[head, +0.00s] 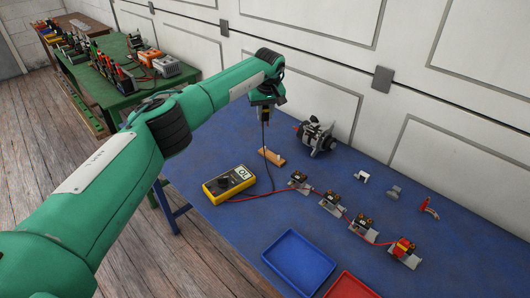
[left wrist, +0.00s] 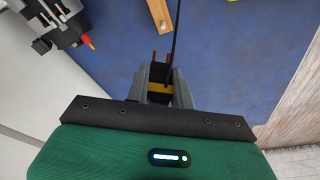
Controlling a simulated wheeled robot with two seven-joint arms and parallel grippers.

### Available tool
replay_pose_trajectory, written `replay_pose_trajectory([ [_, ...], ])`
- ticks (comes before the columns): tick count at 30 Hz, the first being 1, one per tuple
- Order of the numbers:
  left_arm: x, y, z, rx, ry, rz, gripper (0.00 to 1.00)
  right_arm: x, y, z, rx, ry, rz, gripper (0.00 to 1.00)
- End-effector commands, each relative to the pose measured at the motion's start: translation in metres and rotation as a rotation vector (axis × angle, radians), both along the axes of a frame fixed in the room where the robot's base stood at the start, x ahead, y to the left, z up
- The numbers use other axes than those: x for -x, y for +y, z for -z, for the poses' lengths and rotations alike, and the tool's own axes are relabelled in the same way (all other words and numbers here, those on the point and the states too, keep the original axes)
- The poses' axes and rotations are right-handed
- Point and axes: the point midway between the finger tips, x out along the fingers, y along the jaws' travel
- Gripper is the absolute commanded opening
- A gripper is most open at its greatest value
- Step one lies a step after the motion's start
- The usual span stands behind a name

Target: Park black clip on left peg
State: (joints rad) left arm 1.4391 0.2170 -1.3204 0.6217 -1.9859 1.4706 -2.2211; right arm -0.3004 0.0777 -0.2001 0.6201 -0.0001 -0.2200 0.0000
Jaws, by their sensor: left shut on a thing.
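My left gripper (head: 266,106) is high above the back of the blue table, pointing down. My right gripper is not in view.
An alternator (head: 316,136) stands behind and right of the wooden block. A red lead (head: 250,197) runs toward several small parts on plates. A blue tray (head: 268,258) and a red tray (head: 350,284) are in front. The white wall is close behind.

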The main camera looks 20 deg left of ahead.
Motion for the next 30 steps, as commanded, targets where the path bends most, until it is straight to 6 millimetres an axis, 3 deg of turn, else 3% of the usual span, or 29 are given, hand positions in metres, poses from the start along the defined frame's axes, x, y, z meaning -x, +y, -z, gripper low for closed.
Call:
replay_pose_trajectory([
  [1,0.0,0.0,0.016,0.001,0.002,0.0,0.1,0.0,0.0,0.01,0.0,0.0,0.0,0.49],
  [6,0.0,0.0,0.048,-0.001,0.0,0.0,0.1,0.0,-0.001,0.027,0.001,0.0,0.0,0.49],
  [10,0.0,0.0,0.065,0.0,0.0,0.0,0.1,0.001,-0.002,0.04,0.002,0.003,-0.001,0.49],
  [12,0.0,0.0,0.072,0.0,0.0,0.0,0.1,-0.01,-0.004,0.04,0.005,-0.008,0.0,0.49],
  [18,0.0,0.0,0.081,-0.001,-0.001,0.001,0.1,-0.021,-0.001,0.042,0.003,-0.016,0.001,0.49],
  [30,0.0,0.0,0.082,0.0,-0.001,0.001,0.1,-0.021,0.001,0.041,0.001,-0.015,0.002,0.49],
])
